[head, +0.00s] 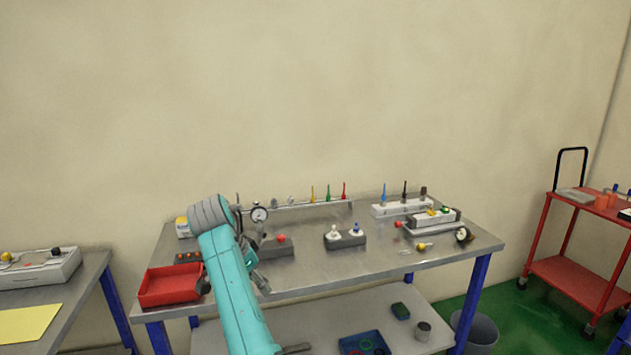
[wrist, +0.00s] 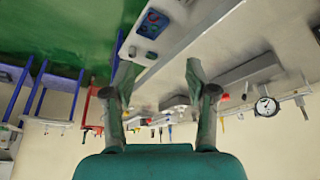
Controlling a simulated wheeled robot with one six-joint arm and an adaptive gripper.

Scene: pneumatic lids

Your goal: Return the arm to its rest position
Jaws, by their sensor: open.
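My turquoise arm rises from the bottom of the head view, left of the middle, and bends at a grey joint over the left part of the workbench (head: 330,276). My gripper (head: 262,283) is partly hidden behind the arm there, over the bench's front left area. In the wrist view my gripper (wrist: 158,75) shows two fingers spread well apart with nothing between them. It is open and empty. The wrist picture is turned over, with the green floor at the top.
A red tray (head: 170,301) lies just left of my arm. A grey block with a red knob (head: 277,249), a dial gauge (head: 259,214) and a two-knob block (head: 345,239) stand nearby. A white-grey fixture (head: 432,222) is farther right. The bench's front middle is clear.

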